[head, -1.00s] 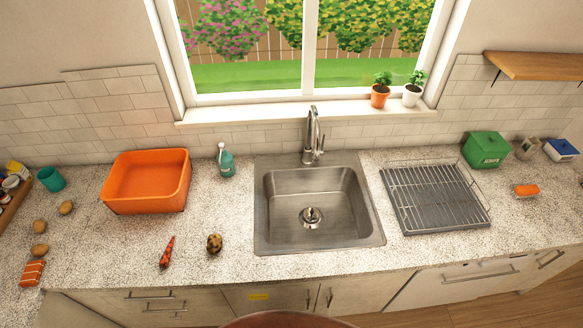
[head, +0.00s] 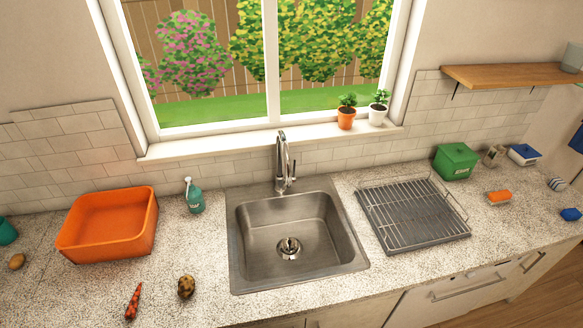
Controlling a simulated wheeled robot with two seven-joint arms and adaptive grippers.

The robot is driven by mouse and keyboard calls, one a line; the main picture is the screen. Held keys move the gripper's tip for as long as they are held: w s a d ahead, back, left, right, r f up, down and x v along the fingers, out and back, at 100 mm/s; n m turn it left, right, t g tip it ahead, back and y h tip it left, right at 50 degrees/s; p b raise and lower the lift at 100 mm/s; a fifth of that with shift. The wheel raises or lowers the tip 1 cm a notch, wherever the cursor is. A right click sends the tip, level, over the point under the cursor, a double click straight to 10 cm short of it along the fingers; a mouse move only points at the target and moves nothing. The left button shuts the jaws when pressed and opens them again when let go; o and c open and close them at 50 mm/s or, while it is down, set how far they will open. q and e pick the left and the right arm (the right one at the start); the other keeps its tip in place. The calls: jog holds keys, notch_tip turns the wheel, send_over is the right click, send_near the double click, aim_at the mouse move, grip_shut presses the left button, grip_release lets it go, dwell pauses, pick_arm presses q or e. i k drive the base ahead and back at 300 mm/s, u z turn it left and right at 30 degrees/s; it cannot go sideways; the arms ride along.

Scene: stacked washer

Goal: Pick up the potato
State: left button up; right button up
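A brown, dark-blotched potato (head: 186,287) lies on the speckled counter in the head view, left of the sink and just right of a carrot. Two-tone in colour, it stands clear of other things. A plain light-brown, rounded item (head: 17,262), perhaps another potato, lies at the far left of the counter. Neither of my grippers shows in the head view.
An orange carrot (head: 133,301) lies beside the potato. An orange tub (head: 110,224) and a soap bottle (head: 194,196) stand behind. The sink (head: 290,240) and a drying rack (head: 412,214) are to the right. The counter around the potato is mostly clear.

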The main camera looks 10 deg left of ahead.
aim_at(187, 283)
jog(key=u, duration=1.45)
